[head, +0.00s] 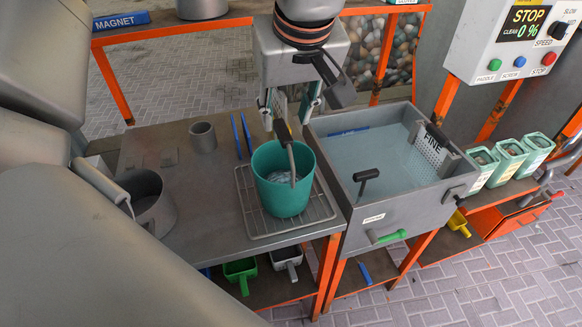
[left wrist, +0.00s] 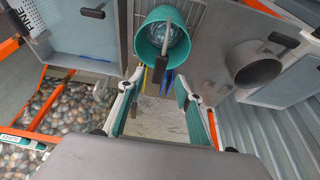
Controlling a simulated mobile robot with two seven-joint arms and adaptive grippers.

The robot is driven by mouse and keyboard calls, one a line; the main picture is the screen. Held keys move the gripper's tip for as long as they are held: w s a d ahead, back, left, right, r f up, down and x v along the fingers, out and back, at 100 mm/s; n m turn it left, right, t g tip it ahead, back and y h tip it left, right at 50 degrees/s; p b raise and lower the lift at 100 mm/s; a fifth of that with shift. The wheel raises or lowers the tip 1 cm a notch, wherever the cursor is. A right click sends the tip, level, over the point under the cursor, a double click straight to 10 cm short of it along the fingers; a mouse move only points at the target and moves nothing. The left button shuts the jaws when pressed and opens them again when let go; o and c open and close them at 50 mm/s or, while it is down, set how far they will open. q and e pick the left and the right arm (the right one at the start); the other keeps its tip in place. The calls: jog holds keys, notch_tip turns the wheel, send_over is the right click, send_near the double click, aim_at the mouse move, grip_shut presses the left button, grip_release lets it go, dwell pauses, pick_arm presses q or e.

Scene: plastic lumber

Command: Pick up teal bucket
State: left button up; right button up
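The teal bucket (head: 284,202) stands upright on a wire rack on the grey worktop, in the middle of the head view. Its handle is up, with a dark grip (head: 283,132), and something pale and shiny lies inside. My left gripper (head: 287,116) is open above the bucket's far side, its fingers apart and close to the handle grip. In the left wrist view, the bucket (left wrist: 143,46) is at top centre, just beyond the open fingertips (left wrist: 158,80). Contact between fingers and handle cannot be told. My right gripper is not in view.
A water-filled grey tank (head: 385,210) adjoins the rack (head: 254,218) on the right. A grey pot (head: 153,205), a small cylinder (head: 203,137) and blue sticks (head: 241,136) are on the worktop. Green containers (head: 510,160) stand at the far right. Bare worktop lies left of the rack.

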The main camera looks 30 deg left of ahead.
aim_at(283, 129)
pick_arm(q)
jog(key=shift+x, duration=1)
jog(key=x, duration=0.5)
jog(key=shift+w+a+r, duration=0.1)
jog(key=shift+a+r, duration=0.05)
grip_shut()
